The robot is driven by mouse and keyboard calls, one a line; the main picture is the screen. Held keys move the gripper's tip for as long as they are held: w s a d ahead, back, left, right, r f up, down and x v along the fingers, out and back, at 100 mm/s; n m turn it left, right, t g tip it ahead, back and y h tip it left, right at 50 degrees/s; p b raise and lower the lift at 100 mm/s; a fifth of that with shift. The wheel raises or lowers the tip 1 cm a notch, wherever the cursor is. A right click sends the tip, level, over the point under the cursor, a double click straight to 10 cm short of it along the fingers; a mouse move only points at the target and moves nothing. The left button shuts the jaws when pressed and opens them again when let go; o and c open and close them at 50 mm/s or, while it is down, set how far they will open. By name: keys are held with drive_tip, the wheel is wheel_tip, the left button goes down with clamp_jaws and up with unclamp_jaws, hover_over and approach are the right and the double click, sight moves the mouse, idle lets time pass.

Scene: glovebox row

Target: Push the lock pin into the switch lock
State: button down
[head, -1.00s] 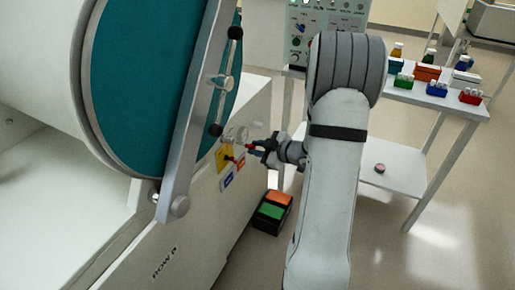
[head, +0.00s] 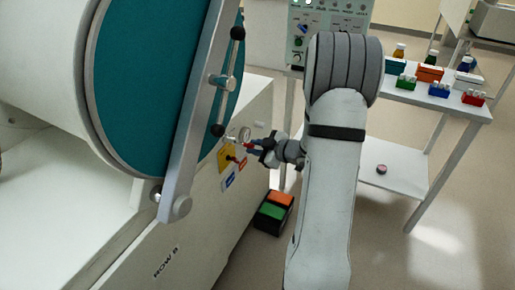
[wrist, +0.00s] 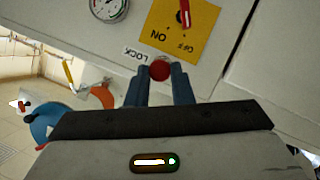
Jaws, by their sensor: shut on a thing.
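My gripper (head: 253,149) is at the white front panel under the big round teal door, beside the yellow switch plate (head: 225,158). In the wrist view, my gripper (wrist: 160,87) is shut on the lock pin (wrist: 160,70), whose round red head shows between the blue fingertips. The pin's far end is hidden. The LOCK label (wrist: 135,54) is just left of the pin head. The switch plate (wrist: 195,35) carries ON and OFF marks and a red switch handle (wrist: 184,14). I cannot tell whether the pin touches the lock hole.
A dial gauge (wrist: 108,8) is on the panel near the plate. The slanted grey door bar (head: 190,130) stands left of my gripper. A box with green and orange tops (head: 273,212) is on the floor. A white table (head: 440,98) with coloured racks is at right.

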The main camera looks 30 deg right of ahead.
sight(245, 144)
drive_tip(key=shift+w+a, duration=0.5)
drive_tip(key=shift+w, duration=0.15)
drive_tip(key=shift+w+a, duration=0.45)
drive_tip(key=shift+w, duration=0.2)
drive_tip(key=shift+a, duration=0.1)
drive_tip(key=c, duration=1.2)
unclamp_jaws()
drive_tip(key=shift+w, duration=0.1)
drive_tip(key=v, duration=0.7)
drive_tip(key=shift+s+r+p, duration=0.15)
drive_tip(key=shift+s+p, duration=0.2)
drive_tip(key=shift+p, duration=0.05)
